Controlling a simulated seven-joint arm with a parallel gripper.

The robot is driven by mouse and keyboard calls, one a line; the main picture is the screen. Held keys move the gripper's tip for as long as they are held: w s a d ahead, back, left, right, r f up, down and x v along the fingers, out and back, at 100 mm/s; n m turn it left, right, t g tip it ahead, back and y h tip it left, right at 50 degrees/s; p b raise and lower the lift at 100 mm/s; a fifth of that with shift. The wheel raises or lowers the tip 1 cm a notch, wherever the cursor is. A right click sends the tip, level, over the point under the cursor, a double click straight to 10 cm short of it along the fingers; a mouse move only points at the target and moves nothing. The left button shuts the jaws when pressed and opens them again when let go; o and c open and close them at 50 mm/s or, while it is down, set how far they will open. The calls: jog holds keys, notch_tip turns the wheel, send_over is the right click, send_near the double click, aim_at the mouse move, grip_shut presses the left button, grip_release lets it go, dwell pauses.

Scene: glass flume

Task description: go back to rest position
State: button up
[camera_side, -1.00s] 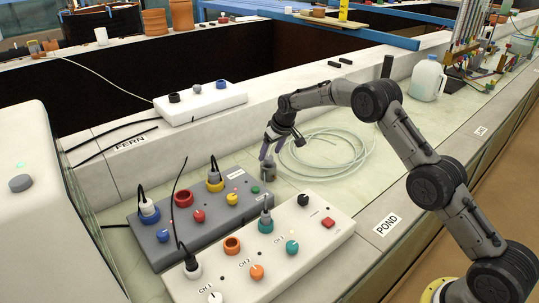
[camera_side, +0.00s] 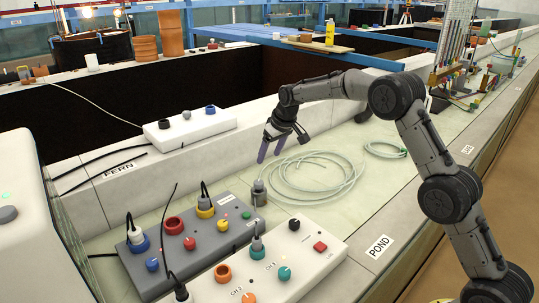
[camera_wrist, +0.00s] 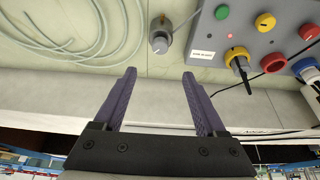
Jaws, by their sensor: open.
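My gripper (camera_side: 270,157) is open and empty, its two purple fingers hanging above the bench in the side view. In the wrist view the fingers (camera_wrist: 159,74) are spread apart with nothing between them. Below the fingers in the side view, and apart from them, a small grey cylinder (camera_side: 259,194) stands on the bench beside the grey box (camera_side: 190,240). The cylinder also shows beyond the fingertips in the wrist view (camera_wrist: 159,43).
A pale coiled hose (camera_side: 315,178) lies right of the cylinder, with a smaller coil (camera_side: 386,149) farther right. A white control box (camera_side: 260,275) with knobs stands in front. Another white box (camera_side: 190,127) sits on the ledge behind, near black cables.

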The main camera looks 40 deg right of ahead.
jog(key=s+a+r+t, duration=0.1)
jog(key=s+r, duration=0.1)
jog(key=r, duration=0.5)
jog(key=s+a+r+t, duration=0.1)
jog(key=s+r, duration=0.1)
jog(key=r, duration=0.5)
jog(key=s+a+r+t, duration=0.1)
jog(key=s+a+r, duration=0.1)
jog(key=s+r, duration=0.45)
jog(key=s+a+r, duration=0.1)
jog(key=s+r, duration=0.2)
jog(key=s, duration=0.7)
jog(key=s+a+f, duration=0.2)
jog(key=s, duration=1.3)
jog(key=s+f+g, duration=0.2)
jog(key=s+f, duration=0.9)
jog(key=shift+d+f, duration=0.25)
jog(key=shift+f, duration=0.05)
jog(key=shift+s, duration=0.1)
